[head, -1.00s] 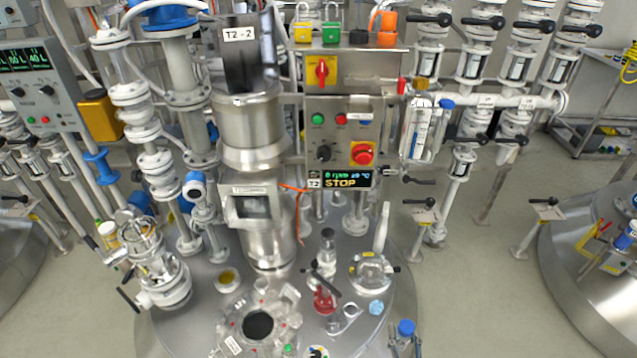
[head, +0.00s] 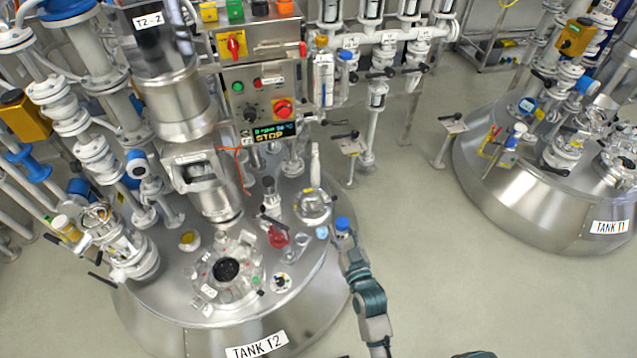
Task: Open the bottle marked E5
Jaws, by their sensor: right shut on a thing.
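A small bottle with a blue cap (head: 343,224) stands at the tip of my right arm, just off the right rim of tank T2. No E5 marking can be read on it. My right gripper (head: 345,243) is shut on this bottle below its cap, and its fingers and the bottle's body are small and hard to tell apart. The cap is on and points up. My left gripper is not in view.
Tank T2 (head: 190,312) carries glass fittings, valves and a control panel (head: 262,100) on its left and back. Tank T1 (head: 500,205) stands at the right. White valve piping (head: 400,37) runs along the back.

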